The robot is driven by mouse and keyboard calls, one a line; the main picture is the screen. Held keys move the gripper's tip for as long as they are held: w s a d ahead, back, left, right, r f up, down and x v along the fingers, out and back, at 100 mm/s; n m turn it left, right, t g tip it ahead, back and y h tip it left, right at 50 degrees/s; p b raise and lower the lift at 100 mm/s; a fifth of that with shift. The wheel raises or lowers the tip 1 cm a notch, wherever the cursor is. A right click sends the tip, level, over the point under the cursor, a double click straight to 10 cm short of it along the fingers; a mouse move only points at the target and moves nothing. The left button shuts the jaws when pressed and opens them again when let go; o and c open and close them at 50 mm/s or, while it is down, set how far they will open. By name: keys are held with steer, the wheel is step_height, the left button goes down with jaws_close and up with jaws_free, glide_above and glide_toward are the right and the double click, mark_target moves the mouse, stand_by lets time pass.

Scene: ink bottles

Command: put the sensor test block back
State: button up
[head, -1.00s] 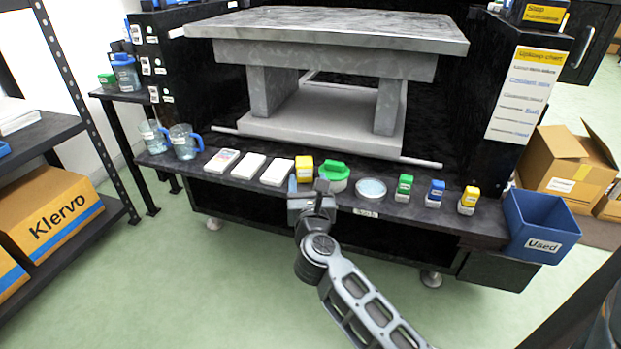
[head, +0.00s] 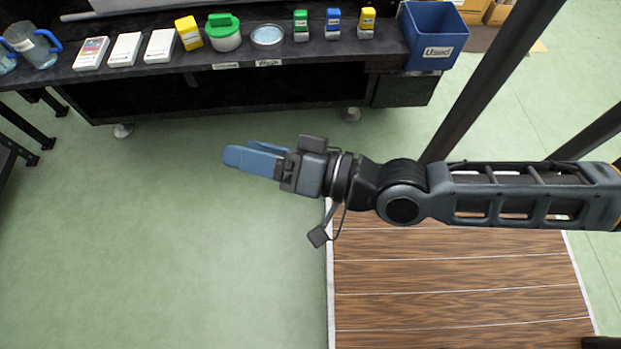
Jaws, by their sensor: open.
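My gripper (head: 240,157) with its blue fingers is open and empty, pointing left over the green floor in front of the dark bench (head: 230,68). A yellow block with a white label (head: 188,33) stands on the bench, left of a green-lidded tub (head: 223,33). I cannot tell for sure whether this is the sensor test block. Small green (head: 301,25), blue (head: 333,24) and yellow (head: 367,23) bottle-like pieces with grey bases stand farther right on the bench. My gripper is apart from all of them.
Three white packs, one of them with a coloured face (head: 91,53), lie on the bench left of the yellow block. Jugs (head: 36,45) stand at the far left, a round dish (head: 267,36) right of the tub. A blue bin marked "Used" (head: 437,52) is at right. Dark posts (head: 490,82) rise at right.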

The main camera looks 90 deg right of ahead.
steer(key=s+a+n+g+y, duration=0.1)
steer(key=s+a+n+y, duration=0.1)
steer(key=s+n, duration=0.2)
steer(key=s+a+r+n+g+y, duration=0.1)
steer(key=s+a+n+y, duration=0.2)
steer(key=n, duration=0.6)
steer(key=shift+s+a+r, duration=0.2)
steer(key=shift+s+a, duration=0.05)
steer(key=shift+s, duration=0.15)
